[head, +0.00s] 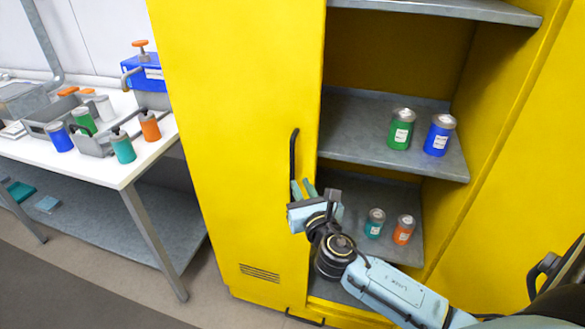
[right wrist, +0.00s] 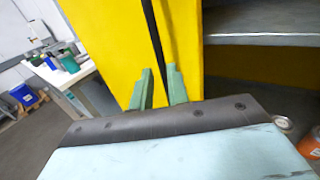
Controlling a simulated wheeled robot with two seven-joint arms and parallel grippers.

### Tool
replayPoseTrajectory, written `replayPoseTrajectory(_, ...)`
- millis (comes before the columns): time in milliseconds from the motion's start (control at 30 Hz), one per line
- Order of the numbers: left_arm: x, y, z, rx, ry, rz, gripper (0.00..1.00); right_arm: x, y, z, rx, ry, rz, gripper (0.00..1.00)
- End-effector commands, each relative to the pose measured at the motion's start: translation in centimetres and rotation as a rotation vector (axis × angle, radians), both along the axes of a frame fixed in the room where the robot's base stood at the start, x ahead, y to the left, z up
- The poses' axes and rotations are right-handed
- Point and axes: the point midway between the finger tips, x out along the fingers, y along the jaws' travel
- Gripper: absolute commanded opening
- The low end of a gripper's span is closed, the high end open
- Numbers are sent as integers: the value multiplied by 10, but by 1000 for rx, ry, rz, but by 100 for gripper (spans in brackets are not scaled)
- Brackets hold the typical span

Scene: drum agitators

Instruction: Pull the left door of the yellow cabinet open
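The yellow cabinet's left door (head: 235,120) fills the middle of the head view, with a vent low on it. Its black vertical handle (head: 293,155) is near the door's right edge. My right gripper (head: 303,187) is at the handle's lower part, its green fingers pointing at the door. In the right wrist view, the handle (right wrist: 154,35) runs down between the two fingertips (right wrist: 160,72). The fingers stand apart with a gap, and I see no firm grip on the handle. I cannot tell whether the door is slightly ajar. My left gripper is not in view.
Right of the door, the cabinet's interior is exposed, with a shelf (head: 350,135) bearing green and blue cans, and teal and orange cans below. A yellow panel (head: 530,200) stands at right. A white table (head: 110,165) with bottles is at left. Floor is clear in front.

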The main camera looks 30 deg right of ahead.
Motion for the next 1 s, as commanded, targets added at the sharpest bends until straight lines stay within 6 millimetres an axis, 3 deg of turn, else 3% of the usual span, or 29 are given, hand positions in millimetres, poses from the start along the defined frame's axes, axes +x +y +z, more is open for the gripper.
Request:
replayPoseTrajectory(200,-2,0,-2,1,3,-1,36,45,-12,0,2,-2,-2,16)
replayPoseTrajectory(400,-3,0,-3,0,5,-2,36,69,-20,-1,3,0,-1,16)
replayPoseTrajectory(800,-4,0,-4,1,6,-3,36,78,-22,-1,3,1,1,16)
replayPoseTrajectory(933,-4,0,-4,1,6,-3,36,77,-22,-1,3,1,1,2)
replayPoseTrajectory(1000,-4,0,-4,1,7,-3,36,77,-22,-1,3,1,1,0)
